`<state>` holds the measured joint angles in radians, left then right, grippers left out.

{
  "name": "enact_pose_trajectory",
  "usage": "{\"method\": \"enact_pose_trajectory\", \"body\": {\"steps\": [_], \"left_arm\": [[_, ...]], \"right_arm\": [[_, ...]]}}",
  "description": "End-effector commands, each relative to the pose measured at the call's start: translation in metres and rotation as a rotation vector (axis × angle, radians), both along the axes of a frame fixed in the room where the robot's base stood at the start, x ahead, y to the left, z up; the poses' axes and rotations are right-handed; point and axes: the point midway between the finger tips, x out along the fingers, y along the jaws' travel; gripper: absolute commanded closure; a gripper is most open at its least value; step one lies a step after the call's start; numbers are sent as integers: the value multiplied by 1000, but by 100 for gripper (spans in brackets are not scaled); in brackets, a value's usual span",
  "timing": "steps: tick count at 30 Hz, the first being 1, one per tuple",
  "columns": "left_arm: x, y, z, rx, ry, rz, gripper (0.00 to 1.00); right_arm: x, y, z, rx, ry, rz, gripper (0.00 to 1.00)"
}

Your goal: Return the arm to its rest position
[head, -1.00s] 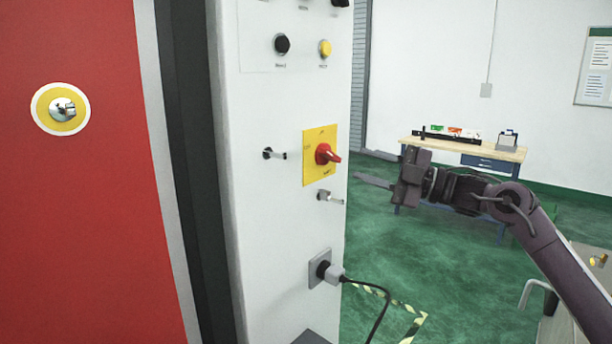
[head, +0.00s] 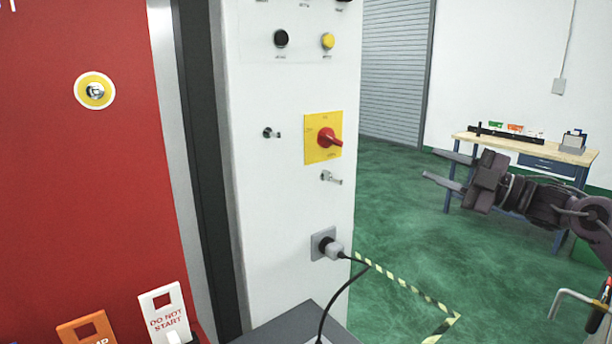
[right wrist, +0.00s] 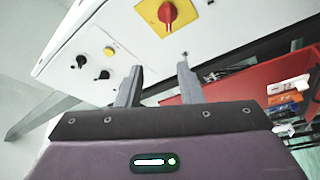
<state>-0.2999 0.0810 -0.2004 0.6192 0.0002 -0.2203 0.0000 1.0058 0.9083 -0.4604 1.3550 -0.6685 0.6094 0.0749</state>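My right gripper (head: 440,168) is at the right of the head view, its fingers pointing left toward the white machine panel. Its two fingers are apart with nothing between them. In the right wrist view the fingers of the right gripper (right wrist: 160,88) are also spread and empty, with the panel beyond. The gripper is clear of the panel, with a gap of green floor between them in the head view. My left gripper is not in view.
The white panel (head: 285,210) carries a red rotary switch (head: 329,138) on a yellow plate and a plugged-in black cable (head: 336,300). A red machine door (head: 90,190) stands left. A "DO NOT START" tag (head: 165,312) is low left. A workbench (head: 525,147) stands behind the right gripper.

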Motion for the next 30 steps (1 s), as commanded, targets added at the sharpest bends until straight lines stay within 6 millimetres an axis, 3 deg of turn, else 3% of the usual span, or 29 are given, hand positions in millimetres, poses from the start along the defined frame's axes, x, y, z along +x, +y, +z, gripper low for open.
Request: {"method": "enact_pose_trajectory", "body": {"steps": [8,14,17,20,23,26,30], "left_arm": [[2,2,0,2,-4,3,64],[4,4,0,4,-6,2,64],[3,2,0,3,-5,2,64],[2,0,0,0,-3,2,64],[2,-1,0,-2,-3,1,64],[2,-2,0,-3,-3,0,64],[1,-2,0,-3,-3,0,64]], "right_arm": [[26,-4,-51,52,84,-63,66],[49,-9,-113,103,182,-139,66],[59,-13,-156,131,249,-190,66],[67,-17,-214,161,338,-255,66],[68,-21,-288,192,452,-340,66],[59,-25,-365,215,572,-428,66],[30,-29,-469,230,737,-548,66]]}}
